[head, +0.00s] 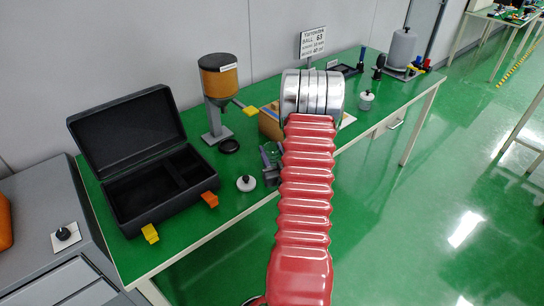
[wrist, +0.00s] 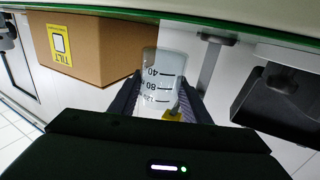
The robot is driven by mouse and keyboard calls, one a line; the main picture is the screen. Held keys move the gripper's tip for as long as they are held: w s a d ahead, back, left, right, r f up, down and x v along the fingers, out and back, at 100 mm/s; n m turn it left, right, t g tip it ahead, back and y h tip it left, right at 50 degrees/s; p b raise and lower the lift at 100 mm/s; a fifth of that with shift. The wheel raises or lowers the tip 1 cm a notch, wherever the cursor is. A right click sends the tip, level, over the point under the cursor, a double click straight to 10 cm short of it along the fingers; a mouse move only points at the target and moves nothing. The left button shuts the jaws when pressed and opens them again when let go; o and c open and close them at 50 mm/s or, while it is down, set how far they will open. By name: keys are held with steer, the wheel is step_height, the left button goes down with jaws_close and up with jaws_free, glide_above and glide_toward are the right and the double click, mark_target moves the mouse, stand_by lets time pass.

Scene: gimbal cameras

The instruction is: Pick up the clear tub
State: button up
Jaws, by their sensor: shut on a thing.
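The clear tub (wrist: 163,68) has black graduation marks, with 40 and 80 readable. In the wrist view it stands out between the two dark ribbed fingers of my gripper (wrist: 160,95), which are shut on it. In the head view my gripper (head: 271,164) shows at the left of my red arm, over the green bench, and the arm hides part of it. The tub is small and hard to make out there. I cannot tell whether its base touches the bench.
An open black case (head: 150,195) with orange and yellow latches lies at the left of the bench (head: 240,200). A hopper (head: 219,80) on a stand, a cardboard box (wrist: 100,50) and a white knobbed lid (head: 246,183) are near my gripper. A sign (head: 313,42) stands behind.

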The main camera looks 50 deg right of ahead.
step_height(320, 180, up, 7)
steer(key=shift+r, duration=0.15)
